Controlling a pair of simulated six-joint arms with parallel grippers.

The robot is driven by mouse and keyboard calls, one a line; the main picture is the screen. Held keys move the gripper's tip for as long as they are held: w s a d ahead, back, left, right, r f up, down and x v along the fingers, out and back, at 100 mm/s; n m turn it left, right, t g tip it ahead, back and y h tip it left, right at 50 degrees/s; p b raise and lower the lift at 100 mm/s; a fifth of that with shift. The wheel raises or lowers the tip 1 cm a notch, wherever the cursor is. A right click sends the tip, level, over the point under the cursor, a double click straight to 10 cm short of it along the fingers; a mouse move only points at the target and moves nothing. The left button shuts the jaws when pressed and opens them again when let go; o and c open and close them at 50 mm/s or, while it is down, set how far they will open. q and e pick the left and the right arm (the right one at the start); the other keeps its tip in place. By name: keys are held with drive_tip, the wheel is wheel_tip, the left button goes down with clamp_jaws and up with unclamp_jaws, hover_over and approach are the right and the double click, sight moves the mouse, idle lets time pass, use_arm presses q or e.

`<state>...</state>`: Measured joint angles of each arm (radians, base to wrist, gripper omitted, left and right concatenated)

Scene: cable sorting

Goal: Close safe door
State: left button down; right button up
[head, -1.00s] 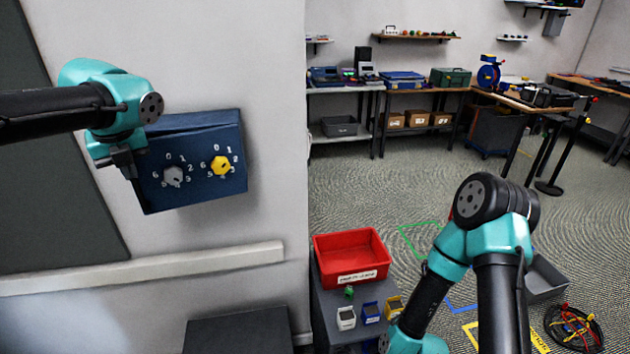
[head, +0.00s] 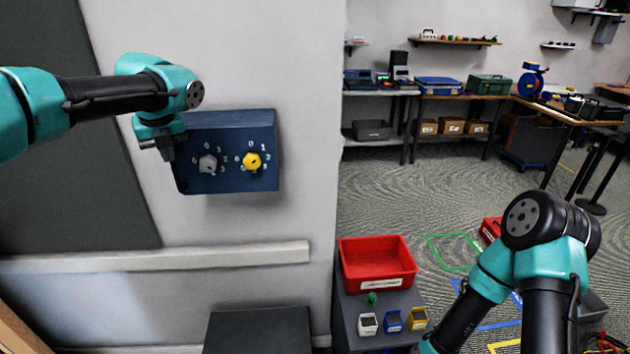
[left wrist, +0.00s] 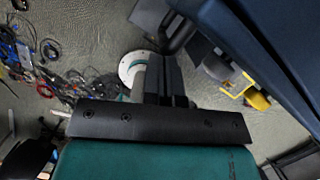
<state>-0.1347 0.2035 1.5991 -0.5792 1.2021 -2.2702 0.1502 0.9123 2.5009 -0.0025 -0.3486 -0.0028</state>
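The safe (head: 228,182) is a dark blue box on the pale wall. Its front door carries a grey dial (head: 208,163) and a yellow dial (head: 251,161), with white numbers around both. The door looks flush or nearly flush with the box; I cannot tell if a small gap is left. My left gripper (head: 174,165) is at the door's left edge, fingers pointing down; contact is unclear. In the left wrist view its fingers (left wrist: 166,80) lie together with nothing visible between them, and the safe (left wrist: 270,40) fills the upper right. My right gripper is out of view.
A white rail (head: 160,257) runs along the wall below the safe. A red bin (head: 378,262) stands on a grey stand at lower centre, with small coloured boxes in front. My right arm is at lower right. The space right of the safe is clear.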

use_arm(q)
drive_tip(key=s+d+r, duration=0.2)
drive_tip(key=s+r, duration=0.4)
drive_tip(key=r, duration=0.4)
drive_tip(key=shift+s+d+r, duration=0.2)
drive_tip(key=shift+r, duration=0.05)
drive_tip(key=shift+d+f, duration=0.1)
idle(0.4)
